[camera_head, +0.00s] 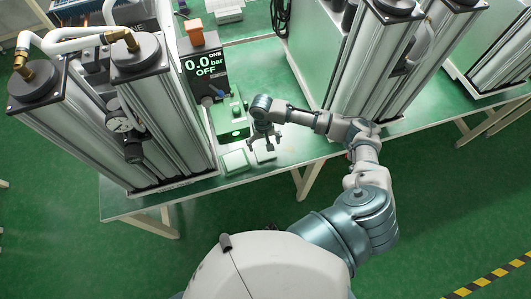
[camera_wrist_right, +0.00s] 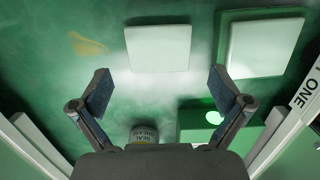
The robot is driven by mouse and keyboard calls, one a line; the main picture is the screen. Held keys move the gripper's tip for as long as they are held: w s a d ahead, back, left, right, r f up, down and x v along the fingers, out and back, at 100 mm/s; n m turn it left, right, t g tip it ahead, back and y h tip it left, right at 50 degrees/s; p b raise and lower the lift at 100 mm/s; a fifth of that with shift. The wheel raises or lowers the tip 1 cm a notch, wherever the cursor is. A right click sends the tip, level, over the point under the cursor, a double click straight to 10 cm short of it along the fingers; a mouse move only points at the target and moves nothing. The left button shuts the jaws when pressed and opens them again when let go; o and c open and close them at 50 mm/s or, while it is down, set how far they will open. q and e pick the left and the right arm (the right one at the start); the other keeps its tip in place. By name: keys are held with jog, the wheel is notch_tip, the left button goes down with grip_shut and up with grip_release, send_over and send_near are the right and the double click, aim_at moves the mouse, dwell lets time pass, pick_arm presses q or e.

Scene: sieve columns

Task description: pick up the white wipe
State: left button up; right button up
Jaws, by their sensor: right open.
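A flat white square, which looks like the white wipe (camera_wrist_right: 158,48), lies on the green table in the right wrist view. In the head view the wipe (camera_head: 265,155) is partly hidden by my right gripper. My right gripper (camera_head: 264,146) is open and empty above the table, close to the wipe. In the wrist view its fingers (camera_wrist_right: 160,88) are spread, with the wipe beyond the tips and roughly centred between them. I see no contact. A second white square (camera_wrist_right: 265,47) lies beside it on a green base; it also shows in the head view (camera_head: 235,160). My left gripper is not in view.
A green box with a lit round spot (camera_head: 235,127) and a display reading 0.0 bar OFF (camera_head: 203,68) are behind. Metal columns (camera_head: 160,110) stand left, others (camera_head: 370,65) right. A yellowish patch (camera_wrist_right: 87,45) marks the table.

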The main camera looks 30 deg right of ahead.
aim_at(266, 152)
jog(key=f, duration=0.4)
jog(key=shift+s, duration=0.2)
jog(key=shift+d+f+b, duration=0.1)
jog(key=shift+f+b, duration=0.2)
jog(key=shift+f, duration=0.25)
jog(key=c, duration=0.6)
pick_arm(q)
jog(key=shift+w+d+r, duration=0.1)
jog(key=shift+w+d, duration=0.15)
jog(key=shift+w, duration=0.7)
pick_arm(e)
jog(key=shift+c, duration=0.3)
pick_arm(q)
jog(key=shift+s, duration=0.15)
pick_arm(e)
jog(key=shift+r, duration=0.1)
